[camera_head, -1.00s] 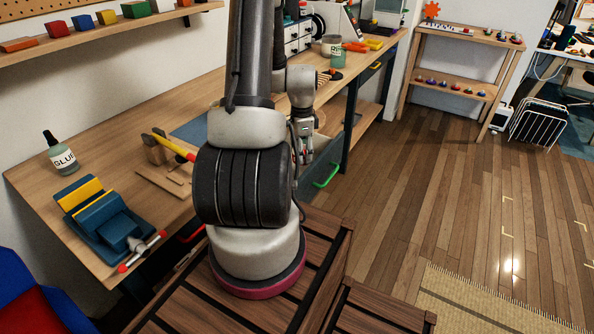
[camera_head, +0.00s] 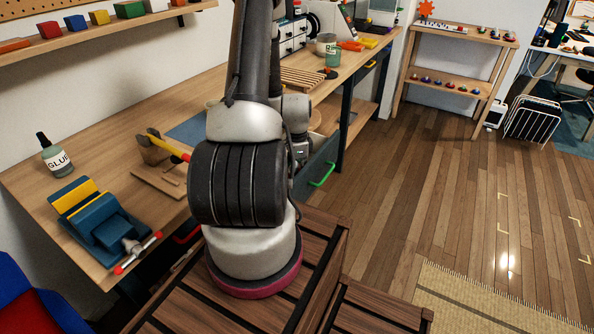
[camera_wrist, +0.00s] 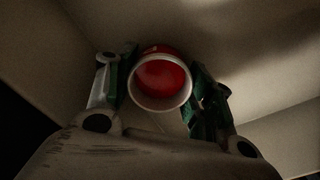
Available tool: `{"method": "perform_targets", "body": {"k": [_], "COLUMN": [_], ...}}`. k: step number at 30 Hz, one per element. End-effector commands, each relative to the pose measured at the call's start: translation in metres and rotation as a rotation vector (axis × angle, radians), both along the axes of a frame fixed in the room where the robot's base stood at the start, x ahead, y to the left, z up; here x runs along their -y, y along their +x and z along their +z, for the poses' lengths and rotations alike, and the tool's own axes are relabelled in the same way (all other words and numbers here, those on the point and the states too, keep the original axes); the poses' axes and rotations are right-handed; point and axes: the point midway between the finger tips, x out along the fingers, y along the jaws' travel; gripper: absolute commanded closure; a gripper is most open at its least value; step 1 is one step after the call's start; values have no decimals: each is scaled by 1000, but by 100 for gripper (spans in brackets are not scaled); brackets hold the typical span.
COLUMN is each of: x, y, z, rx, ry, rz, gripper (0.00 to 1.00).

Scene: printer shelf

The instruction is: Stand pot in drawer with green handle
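The pot (camera_wrist: 162,82), red inside with a pale rim, shows in the wrist view between the two fingers of my gripper (camera_wrist: 161,88). The fingers lie close against both sides of it, and my gripper looks shut on it. Pale, dim walls and a floor surround it, like the inside of a drawer. In the head view the drawer with the green handle (camera_head: 322,175) is pulled out under the bench, right of my arm. My arm hides the gripper, the pot and most of the drawer's inside there. I cannot tell whether the pot touches the drawer floor.
A red handle (camera_head: 187,233) is below the bench's front edge.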

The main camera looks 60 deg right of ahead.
Motion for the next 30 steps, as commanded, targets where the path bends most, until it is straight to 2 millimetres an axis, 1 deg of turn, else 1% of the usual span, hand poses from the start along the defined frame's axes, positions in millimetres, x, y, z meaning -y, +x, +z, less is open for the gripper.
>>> {"method": "perform_targets", "body": {"k": [9, 13, 17, 24, 27, 30], "x": [0, 0, 1, 1, 1, 1], "y": [0, 0, 1, 1, 0, 0], "z": [1, 8, 31, 86, 104, 116], "rx": [0, 1, 3, 2, 2, 1], "ry": [0, -1, -4, -4, -4, -3], "rz": [0, 0, 0, 0, 0, 0], "gripper": [40, 40, 40, 40, 40, 40]}}
